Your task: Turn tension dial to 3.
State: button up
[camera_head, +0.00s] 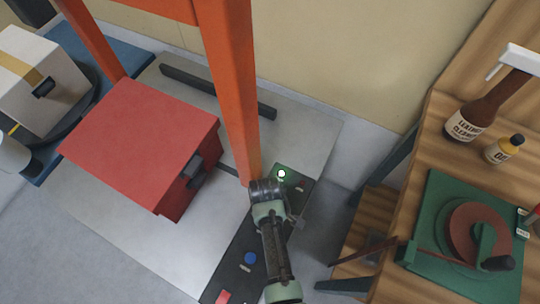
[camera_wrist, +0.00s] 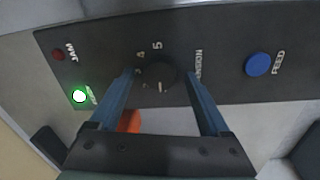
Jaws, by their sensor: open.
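The black round tension dial (camera_wrist: 158,72) sits on a dark control panel in the wrist view, with a 5 and other small marks around it. Its label is partly hidden behind a finger. Which mark the dial points to cannot be told. My gripper (camera_wrist: 160,76) is open, with one blue finger on each side of the dial; whether the fingers touch it is unclear. In the head view my gripper (camera_head: 268,188) is over the panel (camera_head: 228,278) and hides the dial.
An orange post (camera_head: 230,90) stands close to my gripper. A red box (camera_head: 140,140) is left; a wooden bench (camera_head: 425,160) with bottles is right.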

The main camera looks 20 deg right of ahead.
grip_shut()
jog(key=shift+m, duration=0.4)
jog(key=m+p, duration=0.1)
jog(key=m, duration=0.2)
jog(key=shift+w+d+r+m, duration=0.1)
jog(key=shift+m, duration=0.2)
jog(key=m+p, duration=0.1)
jog(key=m, duration=0.3)
jog(key=shift+m+g, duration=0.3)
jog(key=m+p, duration=0.1)
jog(key=m, duration=0.3)
jog(key=shift+d, duration=0.1)
jog(key=m, duration=0.4)
jog(key=shift+d+m+g, duration=0.1)
jog(key=shift+m+g, duration=0.2)
